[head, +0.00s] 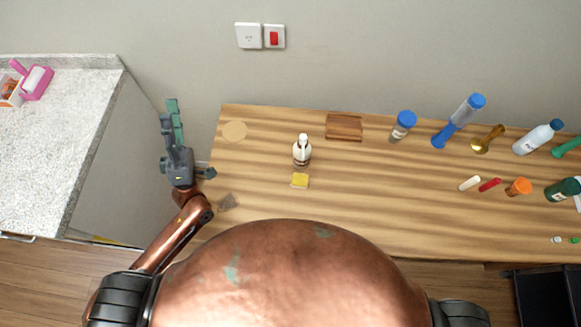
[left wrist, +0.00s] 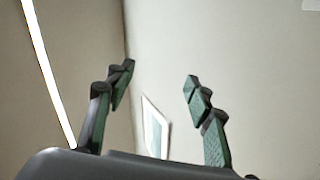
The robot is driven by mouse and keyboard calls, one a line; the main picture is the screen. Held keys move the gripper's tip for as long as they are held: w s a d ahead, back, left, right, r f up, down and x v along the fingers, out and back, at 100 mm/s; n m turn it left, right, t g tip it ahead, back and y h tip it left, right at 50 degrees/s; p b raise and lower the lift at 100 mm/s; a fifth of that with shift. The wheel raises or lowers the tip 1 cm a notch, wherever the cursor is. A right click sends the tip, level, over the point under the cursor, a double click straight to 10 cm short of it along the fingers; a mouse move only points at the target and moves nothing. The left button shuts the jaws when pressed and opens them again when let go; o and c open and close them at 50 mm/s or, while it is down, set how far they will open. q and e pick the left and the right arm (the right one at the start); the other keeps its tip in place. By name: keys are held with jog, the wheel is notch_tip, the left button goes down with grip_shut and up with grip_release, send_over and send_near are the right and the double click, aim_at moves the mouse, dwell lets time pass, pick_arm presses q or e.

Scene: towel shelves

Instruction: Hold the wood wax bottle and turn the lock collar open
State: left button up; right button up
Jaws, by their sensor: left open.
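A small bottle with a white pump-like top (head: 302,152) stands upright near the middle of the wooden table; it looks like the wood wax bottle, though its label and collar are too small to read. My left gripper (head: 172,120) is raised beyond the table's left edge, well to the left of the bottle. In the left wrist view the same gripper (left wrist: 158,84) is open and empty, with only walls and a framed picture behind it. The bottle is not in that view. My right gripper is not in view.
A round tan disc (head: 234,131) lies at the back left. Several bottles and tubes, including a blue-capped jar (head: 403,126), fill the right side.

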pick_arm(q)
jog(key=w+d+f+n+g+y, duration=0.3)
jog(key=d+f+n+y, duration=0.15)
jog(key=n, duration=0.45)
jog(key=n+g+h, duration=0.9)
jog(key=g+h, duration=0.1)
jog(key=g, duration=0.1)
send_near(298, 158)
jog(key=x, duration=0.5)
jog(key=shift+w+a+f, duration=0.15)
jog(key=shift+w+f, duration=0.15)
jog(key=shift+d, duration=0.25)
jog(key=shift+w+d+r+m, duration=0.1)
jog(key=shift+w+d+m, duration=0.2)
jog(key=shift+w, duration=0.1)
jog(key=x, duration=1.1)
jog(key=shift+w, duration=0.3)
jog(key=shift+c, duration=0.4)
grip_shut()
